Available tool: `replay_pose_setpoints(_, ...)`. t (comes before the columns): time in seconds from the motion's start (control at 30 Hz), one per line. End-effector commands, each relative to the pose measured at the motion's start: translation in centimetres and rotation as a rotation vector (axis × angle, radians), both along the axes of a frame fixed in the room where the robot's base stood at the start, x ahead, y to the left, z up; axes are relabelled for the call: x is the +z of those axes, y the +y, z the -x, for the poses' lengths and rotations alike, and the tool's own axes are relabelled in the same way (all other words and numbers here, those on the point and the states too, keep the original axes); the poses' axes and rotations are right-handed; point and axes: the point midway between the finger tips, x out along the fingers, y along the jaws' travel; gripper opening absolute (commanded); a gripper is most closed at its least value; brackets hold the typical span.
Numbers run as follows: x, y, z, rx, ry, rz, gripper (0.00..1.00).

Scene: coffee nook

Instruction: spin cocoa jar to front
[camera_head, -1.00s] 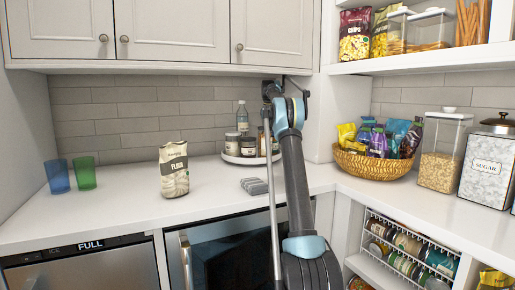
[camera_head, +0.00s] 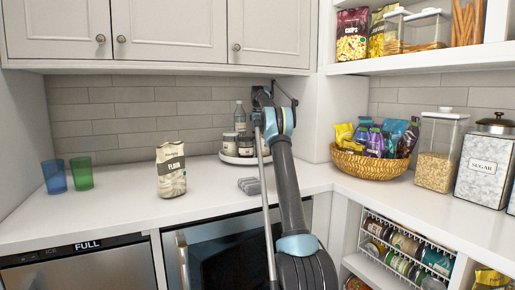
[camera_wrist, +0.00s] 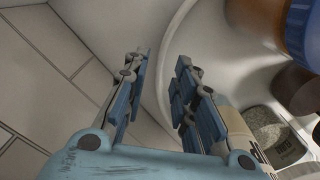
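The white round turntable (camera_head: 236,160) stands in the back corner of the counter. A clear bottle (camera_head: 239,112) and lidded jars (camera_head: 230,145) stand on it; my arm hides its right side. I cannot tell which jar is cocoa. In the wrist view, the turntable's pale curved rim (camera_wrist: 168,50) runs behind and between the fingers of my gripper (camera_wrist: 161,88). The gripper is open, with nothing clearly held; contact with the rim cannot be told. A labelled jar (camera_wrist: 282,140) and a brown-and-blue container (camera_wrist: 301,28) show at the right.
A flour bag (camera_head: 171,172), a grey object (camera_head: 249,186), a blue cup (camera_head: 54,176) and a green cup (camera_head: 82,173) stand on the counter. A wicker basket of snack bags (camera_head: 367,166) is to the right. The tiled wall is close behind; cabinets hang above.

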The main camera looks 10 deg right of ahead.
Motion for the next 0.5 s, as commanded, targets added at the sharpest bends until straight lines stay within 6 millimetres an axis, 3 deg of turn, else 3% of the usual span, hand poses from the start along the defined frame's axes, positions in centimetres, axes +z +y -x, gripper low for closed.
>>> replay_pose_setpoints(0.23, -2.7, 0.0, 0.0, -0.001, 0.000, 0.000, 0.25)
replay_pose_setpoints(0.5, -3.8, -0.1, 0.0, -0.001, 0.000, 0.000, 0.25)
